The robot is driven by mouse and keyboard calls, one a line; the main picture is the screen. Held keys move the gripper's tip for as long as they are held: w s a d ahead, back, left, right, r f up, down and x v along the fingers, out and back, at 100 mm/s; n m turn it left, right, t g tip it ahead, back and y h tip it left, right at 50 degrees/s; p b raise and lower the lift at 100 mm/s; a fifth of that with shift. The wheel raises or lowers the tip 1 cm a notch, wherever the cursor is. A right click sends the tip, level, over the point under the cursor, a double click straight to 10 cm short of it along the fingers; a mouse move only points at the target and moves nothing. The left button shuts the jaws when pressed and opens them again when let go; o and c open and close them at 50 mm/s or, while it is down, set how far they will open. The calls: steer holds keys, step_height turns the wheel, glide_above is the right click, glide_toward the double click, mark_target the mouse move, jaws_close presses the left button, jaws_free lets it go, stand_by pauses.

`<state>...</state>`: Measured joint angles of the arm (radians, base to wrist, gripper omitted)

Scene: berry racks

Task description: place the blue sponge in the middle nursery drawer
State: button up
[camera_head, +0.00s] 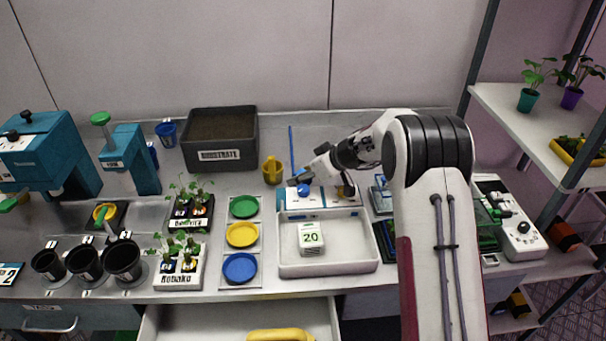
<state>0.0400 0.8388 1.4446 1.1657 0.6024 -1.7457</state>
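My gripper (302,181) is over the back of the bench, behind the white tray, with its fingers pointing left and down. A small blue item (303,190) shows right at its fingertips, above a white and blue box. It may be the blue sponge, but it is too small to be sure, and I cannot tell whether the fingers hold it. An open drawer (190,319) is pulled out below the front edge of the bench at centre. A yellow curved object (280,335) lies in it, cut off by the frame's lower edge.
A white tray (328,267) holding a block marked 20 (311,237) lies between my gripper and the open drawer. Coloured dishes (241,235) and plant racks (179,268) stand left of it. My arm hides part of the right side.

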steer(key=shift+r, duration=0.2)
steer(key=shift+v, duration=5.95)
